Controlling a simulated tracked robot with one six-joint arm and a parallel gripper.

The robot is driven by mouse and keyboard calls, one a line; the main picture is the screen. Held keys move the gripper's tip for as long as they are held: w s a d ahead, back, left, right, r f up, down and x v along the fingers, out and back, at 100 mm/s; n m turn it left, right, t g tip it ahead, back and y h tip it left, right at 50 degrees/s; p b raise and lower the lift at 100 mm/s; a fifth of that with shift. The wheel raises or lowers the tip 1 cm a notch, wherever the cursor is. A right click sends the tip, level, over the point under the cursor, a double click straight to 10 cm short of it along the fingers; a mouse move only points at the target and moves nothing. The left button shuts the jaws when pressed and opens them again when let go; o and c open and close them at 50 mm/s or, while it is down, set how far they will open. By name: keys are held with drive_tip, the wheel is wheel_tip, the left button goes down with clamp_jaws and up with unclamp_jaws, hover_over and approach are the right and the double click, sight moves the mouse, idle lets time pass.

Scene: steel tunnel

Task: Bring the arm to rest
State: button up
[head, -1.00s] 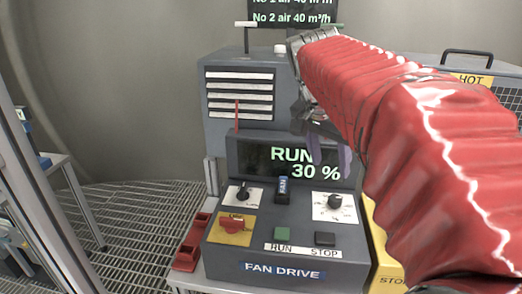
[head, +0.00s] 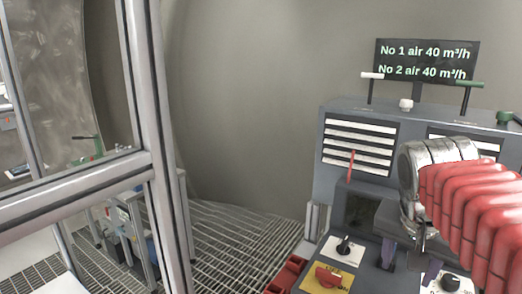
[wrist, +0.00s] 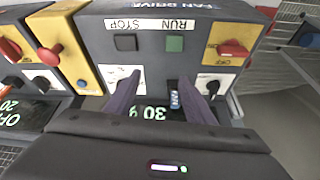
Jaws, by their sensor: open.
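My gripper (head: 410,262) is in front of the fan drive panel at the right of the head view, at the end of my red-sleeved arm (head: 470,205). Its two purple fingers are apart with nothing held between them. In the wrist view the gripper (wrist: 160,88) points at the panel, which appears upside down. The green RUN button (wrist: 174,43) and black STOP button (wrist: 125,43) lie beyond the fingertips. The display (wrist: 155,112) shows 30 between the fingers. A switch with a blue tag (wrist: 175,98) shows beside the right-hand finger. I cannot tell whether the finger touches it.
A red switch on a yellow plate (head: 327,278) and a black knob (head: 344,246) sit left of my gripper. Behind stands a grey cabinet with slats (head: 358,147) and an air readout (head: 427,60). A metal frame (head: 150,130) crosses the left. Grating floor (head: 235,240) is clear between.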

drive_tip(key=s+a+f+n+t+y, duration=0.1)
drive_tip(key=s+a+f+n, duration=0.2)
drive_tip(key=a+f+n, duration=0.1)
drive_tip(key=s+a+f+n+t+y, duration=0.1)
drive_tip(key=s+a+f+n, duration=0.3)
drive_tip(key=a+f, duration=0.2)
drive_tip(key=a, duration=0.2)
drive_tip(key=shift+a+f+y, duration=0.15)
drive_tip(key=shift+a+y, duration=0.15)
drive_tip(key=shift+y, duration=0.1)
idle(0.4)
